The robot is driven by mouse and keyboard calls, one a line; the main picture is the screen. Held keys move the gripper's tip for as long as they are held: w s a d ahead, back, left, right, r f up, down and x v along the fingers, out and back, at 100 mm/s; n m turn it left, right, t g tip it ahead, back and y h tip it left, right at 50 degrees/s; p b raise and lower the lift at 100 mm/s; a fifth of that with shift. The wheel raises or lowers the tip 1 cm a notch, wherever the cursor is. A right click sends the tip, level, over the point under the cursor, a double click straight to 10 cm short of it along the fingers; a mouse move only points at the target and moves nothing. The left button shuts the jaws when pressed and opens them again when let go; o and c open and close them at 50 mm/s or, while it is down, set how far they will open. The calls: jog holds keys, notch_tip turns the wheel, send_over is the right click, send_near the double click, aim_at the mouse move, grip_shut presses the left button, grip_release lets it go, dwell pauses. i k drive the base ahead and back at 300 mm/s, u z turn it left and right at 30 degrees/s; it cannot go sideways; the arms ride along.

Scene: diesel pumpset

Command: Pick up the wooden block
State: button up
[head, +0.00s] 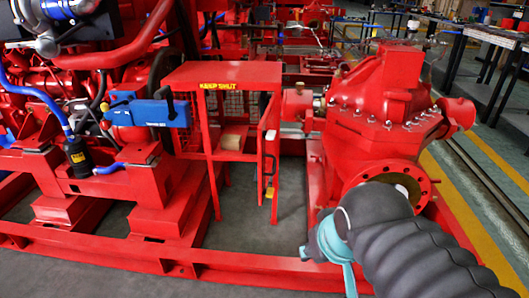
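The wooden block (232,138) is a small light-tan piece. It sits inside a red guard cage (222,76) labelled "KEEP SHUT", on a red surface near the cage's middle height. The cage's door (269,160), with a yellow-and-black handle (269,168), stands swung open at the right side, so the front is open. Part of the block's surroundings is shaded by the cage top. My arm, in a black ribbed sleeve with a pale teal part, reaches in from the lower right.
A large red pump (381,100) with a round flange stands right of the cage. A red engine with a blue box (149,113) and hoses stands left. A red base frame rail (180,262) runs along the front. Grey floor shows below the cage.

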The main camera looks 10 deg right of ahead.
aim_at(229, 141)
jog(key=z, duration=0.4)
jog(key=k, duration=0.3)
jog(key=u, duration=1.4)
jog(key=i, duration=0.75)
jog(key=z, duration=0.6)
jog(key=i, duration=0.75)
jog(key=z, duration=0.9)
